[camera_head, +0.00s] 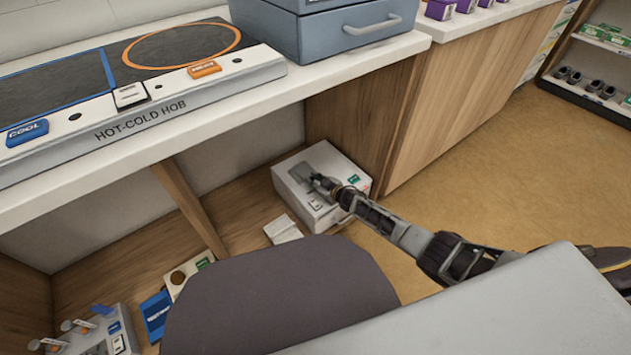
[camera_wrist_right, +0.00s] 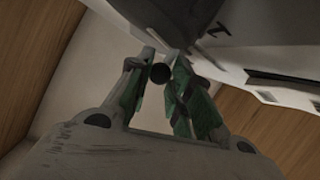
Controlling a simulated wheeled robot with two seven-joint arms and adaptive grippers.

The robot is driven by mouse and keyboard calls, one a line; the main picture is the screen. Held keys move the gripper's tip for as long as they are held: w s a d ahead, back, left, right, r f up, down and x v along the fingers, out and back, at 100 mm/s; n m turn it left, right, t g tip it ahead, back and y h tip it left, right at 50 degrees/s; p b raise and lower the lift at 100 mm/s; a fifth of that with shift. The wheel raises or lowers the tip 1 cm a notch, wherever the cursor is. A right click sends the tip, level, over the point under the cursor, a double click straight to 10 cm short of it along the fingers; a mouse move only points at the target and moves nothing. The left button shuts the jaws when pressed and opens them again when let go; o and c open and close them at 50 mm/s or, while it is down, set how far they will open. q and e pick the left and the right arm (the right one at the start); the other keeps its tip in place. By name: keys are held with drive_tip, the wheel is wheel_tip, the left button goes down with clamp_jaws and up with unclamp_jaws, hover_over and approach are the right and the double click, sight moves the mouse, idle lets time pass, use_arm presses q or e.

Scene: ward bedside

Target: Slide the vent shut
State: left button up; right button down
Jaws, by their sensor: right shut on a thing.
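A white box unit (camera_head: 338,160) stands on the floor of the open bay under the counter. A grey plate (camera_head: 300,171), which looks like the vent, lies on its top. My right gripper (camera_head: 317,181) reaches in from the right and is at the box top beside this plate. In the right wrist view, the green-padded fingers (camera_wrist_right: 160,68) are closed about a small round black knob (camera_wrist_right: 160,74), which looks like the vent's handle. The gripper hides part of the plate, and I cannot tell how far the vent is open. My left gripper is not in view.
The white counter edge (camera_head: 215,110) and wooden side panel (camera_head: 362,125) enclose the bay. A small white block (camera_head: 282,229), a blue item (camera_head: 156,313) and a switch box (camera_head: 100,330) are on the left. Open floor (camera_head: 470,160) lies to the right.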

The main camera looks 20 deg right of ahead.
drive_tip(key=a, duration=0.1)
drive_tip(key=s+a+p, duration=0.1)
drive_tip(key=a, duration=0.1)
drive_tip(key=shift+s+a, duration=0.15)
drive_tip(key=shift+a, duration=0.15)
drive_tip(key=c, duration=1.3)
unclamp_jaws()
drive_tip(key=shift+a, duration=0.1)
drive_tip(key=shift+s+d, duration=0.2)
drive_tip(key=shift+d, duration=0.1)
drive_tip(key=shift+s+d+r, duration=0.2)
drive_tip(key=shift+s+r, duration=0.05)
drive_tip(key=shift+s, duration=0.25)
drive_tip(key=shift+v, duration=5.15)
